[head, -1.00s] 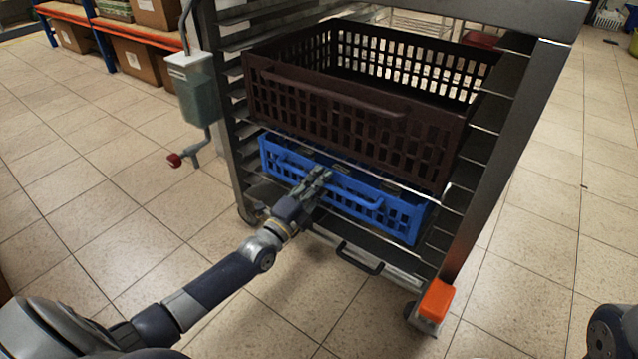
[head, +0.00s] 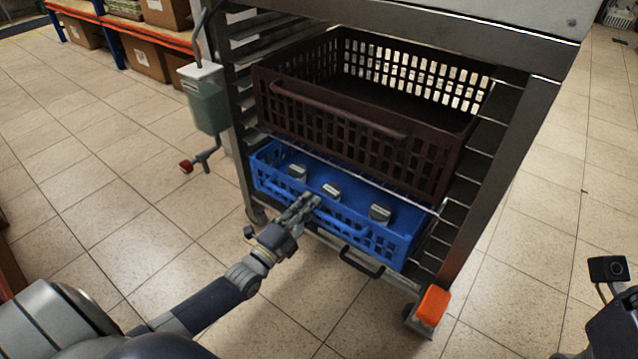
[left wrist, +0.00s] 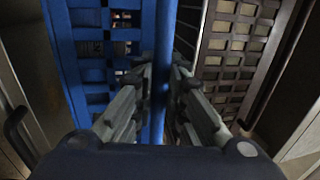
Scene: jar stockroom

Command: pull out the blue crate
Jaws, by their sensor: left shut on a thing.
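The blue crate (head: 392,248) sits low in the metal rack, below a dark brown crate (head: 330,125). Its front part sticks out of the rack, and several grey-lidded items (head: 331,191) show inside it. My left gripper (head: 308,202) is at the middle of the crate's front, shut on its handle bar. In the left wrist view, the blue handle bar (left wrist: 161,95) runs between the two fingers (left wrist: 164,78). The back of the blue crate is hidden under the brown crate. My right arm shows only in part at the lower right edge, without its fingers.
The rack's right post (head: 500,185) stands close beside the crates. A black handle (head: 362,262) and an orange block (head: 433,305) are low on the rack. A green-grey box (head: 205,100) hangs at its left. The tiled floor in front is clear.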

